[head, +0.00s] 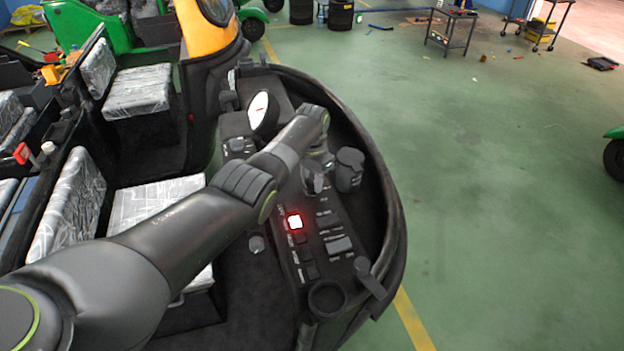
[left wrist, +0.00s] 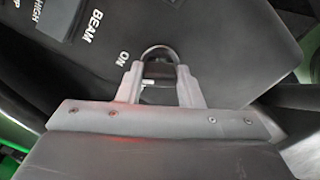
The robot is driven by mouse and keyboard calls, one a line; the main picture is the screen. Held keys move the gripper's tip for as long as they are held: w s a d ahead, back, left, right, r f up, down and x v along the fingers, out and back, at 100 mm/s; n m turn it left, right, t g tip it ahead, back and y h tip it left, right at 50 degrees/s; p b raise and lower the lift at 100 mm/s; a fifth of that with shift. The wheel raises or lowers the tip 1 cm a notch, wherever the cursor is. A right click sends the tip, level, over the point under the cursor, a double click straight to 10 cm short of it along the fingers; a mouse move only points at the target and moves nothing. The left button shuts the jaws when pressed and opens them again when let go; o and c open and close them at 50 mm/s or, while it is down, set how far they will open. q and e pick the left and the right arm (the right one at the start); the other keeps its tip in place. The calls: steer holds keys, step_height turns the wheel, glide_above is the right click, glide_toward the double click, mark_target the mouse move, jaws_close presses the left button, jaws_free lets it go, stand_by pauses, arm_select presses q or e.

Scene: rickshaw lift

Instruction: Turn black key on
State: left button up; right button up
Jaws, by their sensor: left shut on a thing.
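My left gripper (head: 315,178) reaches down to the dark dashboard panel (head: 308,240) of the rickshaw in the head view. In the left wrist view its two grey fingers (left wrist: 160,86) are closed on the black key (left wrist: 157,53), whose rounded loop shows between and just past the fingertips. The white word ON is printed on the panel just left of the key. The lower part of the key is hidden by the fingers. In the head view I cannot make out the key behind the gripper. My right gripper is in neither view.
A lit red button (head: 295,222) is among several dark switches on the panel. The curved front shell (head: 391,205) bounds the right side; green floor lies beyond.

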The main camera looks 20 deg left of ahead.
mark_target(312, 180)
arm_select(q)
steer(key=shift+r, duration=0.1)
stand_by(0.4)
steer(key=o, duration=1)
steer(key=shift+r, duration=0.35)
steer(key=shift+r+b, duration=0.95)
steer(key=shift+r, duration=7.4)
steer(key=shift+d+f, duration=0.1)
steer(key=shift+f, duration=0.05)
